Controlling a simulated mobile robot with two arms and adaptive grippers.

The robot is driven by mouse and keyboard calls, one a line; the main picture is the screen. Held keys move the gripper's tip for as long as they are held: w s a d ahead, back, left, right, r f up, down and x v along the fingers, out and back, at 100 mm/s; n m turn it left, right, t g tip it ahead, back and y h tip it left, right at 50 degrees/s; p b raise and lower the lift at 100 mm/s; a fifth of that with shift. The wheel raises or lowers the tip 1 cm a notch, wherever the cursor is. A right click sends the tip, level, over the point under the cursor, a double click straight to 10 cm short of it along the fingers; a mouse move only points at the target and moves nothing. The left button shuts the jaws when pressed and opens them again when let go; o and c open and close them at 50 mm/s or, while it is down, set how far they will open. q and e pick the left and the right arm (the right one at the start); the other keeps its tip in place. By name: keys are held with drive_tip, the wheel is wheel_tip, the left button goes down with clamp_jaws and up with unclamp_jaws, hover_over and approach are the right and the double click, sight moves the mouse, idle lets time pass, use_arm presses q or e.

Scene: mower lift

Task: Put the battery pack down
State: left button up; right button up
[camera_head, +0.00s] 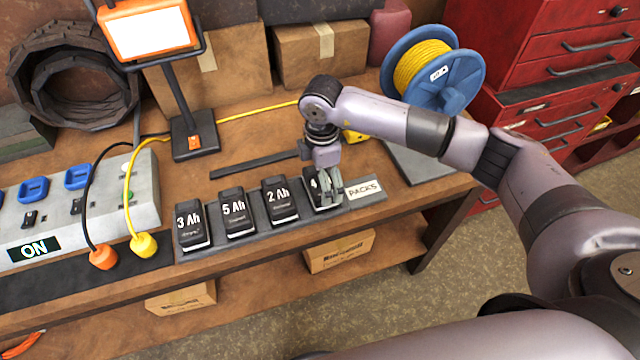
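A black battery pack (313,186) with a white "4" on it stands at the right end of a row of packs on a dark grey strip (268,232). The rest of its label is hidden by my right gripper. My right gripper (328,192) points down over this pack, with its grey fingers closed around it. The pack sits level with its neighbours, at or just above the strip; I cannot tell if it touches. A white "PACKS" label (363,188) is just right of it. My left gripper is not in view.
Packs marked 3 Ah (192,227), 5 Ah (236,213) and 2 Ah (279,200) stand to the left. A power strip (75,205) with plugs is farther left. A work lamp (190,135) and a yellow cable reel (432,70) stand behind.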

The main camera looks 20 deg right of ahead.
wheel_tip(320, 180, down, 4)
drive_tip(key=shift+w+a+f+p, duration=0.1)
drive_tip(key=shift+a+p, duration=0.05)
drive_tip(key=shift+p, duration=0.45)
drive_tip(key=shift+c, duration=0.4)
drive_tip(key=c, duration=1.3)
drive_tip(key=shift+w, duration=0.1)
drive_tip(key=shift+c, duration=1)
drive_tip(key=shift+r, duration=0.25)
